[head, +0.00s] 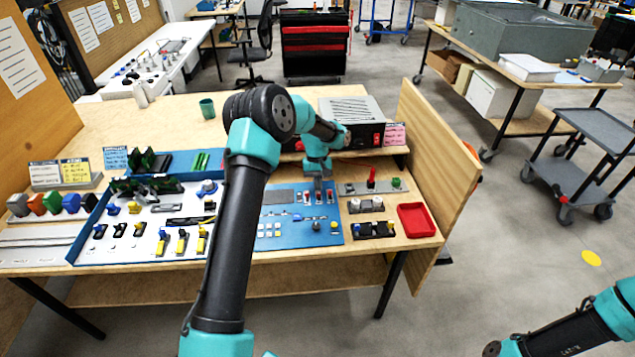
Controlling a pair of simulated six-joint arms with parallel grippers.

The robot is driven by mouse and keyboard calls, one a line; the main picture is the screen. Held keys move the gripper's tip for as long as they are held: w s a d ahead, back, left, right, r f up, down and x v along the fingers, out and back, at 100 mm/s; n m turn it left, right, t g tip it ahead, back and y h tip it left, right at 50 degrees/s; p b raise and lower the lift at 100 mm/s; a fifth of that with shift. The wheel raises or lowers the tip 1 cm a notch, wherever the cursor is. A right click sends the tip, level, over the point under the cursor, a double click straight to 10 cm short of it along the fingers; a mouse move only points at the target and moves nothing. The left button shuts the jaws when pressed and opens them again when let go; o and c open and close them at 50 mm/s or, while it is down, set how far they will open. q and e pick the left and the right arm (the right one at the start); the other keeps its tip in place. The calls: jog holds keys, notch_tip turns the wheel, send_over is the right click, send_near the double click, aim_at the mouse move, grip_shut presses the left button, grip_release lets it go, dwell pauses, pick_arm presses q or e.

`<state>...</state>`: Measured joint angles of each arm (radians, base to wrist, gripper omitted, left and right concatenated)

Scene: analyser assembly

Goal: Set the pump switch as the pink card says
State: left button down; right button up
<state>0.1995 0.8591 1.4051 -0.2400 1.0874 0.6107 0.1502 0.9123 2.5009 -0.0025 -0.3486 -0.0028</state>
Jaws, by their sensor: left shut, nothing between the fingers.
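The pink card (394,135) stands at the back right of the bench, beside the grey box; its writing is too small to read. A blue panel (285,241) lies in the middle of the bench, with a row of small red-and-white switches (306,197) near its upper right. I cannot tell which is the pump switch or how it is set. My left gripper (318,192) is shut and empty. It points down over the switch row and partly hides it; I cannot tell whether it touches. My right gripper is out of view; only part of my right arm shows at lower right.
A grey box (352,108) with red buttons stands on the back shelf. A red tray (416,220) lies at the right edge, by a wooden side panel (440,160). Small parts crowd the white board (140,249) to the left. A green cup (207,108) stands behind.

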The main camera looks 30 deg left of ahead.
pick_arm(q)
jog(key=shift+s+d+f, duration=0.1)
jog(key=shift+s+d, duration=0.3)
jog(key=shift+s, duration=0.1)
jog(key=shift+w+a, duration=0.1)
jog(key=shift+w+a, duration=0.3)
jog(key=shift+w, duration=0.1)
jog(key=shift+w+a+r, duration=0.3)
jog(key=shift+w+a, duration=0.15)
jog(key=shift+w, duration=0.2)
jog(key=shift+w+a+r, duration=0.25)
jog(key=shift+w+a, duration=0.2)
jog(key=shift+w, duration=0.15)
jog(key=v, duration=0.9)
jog(key=shift+r, duration=0.35)
jog(key=shift+d, duration=0.1)
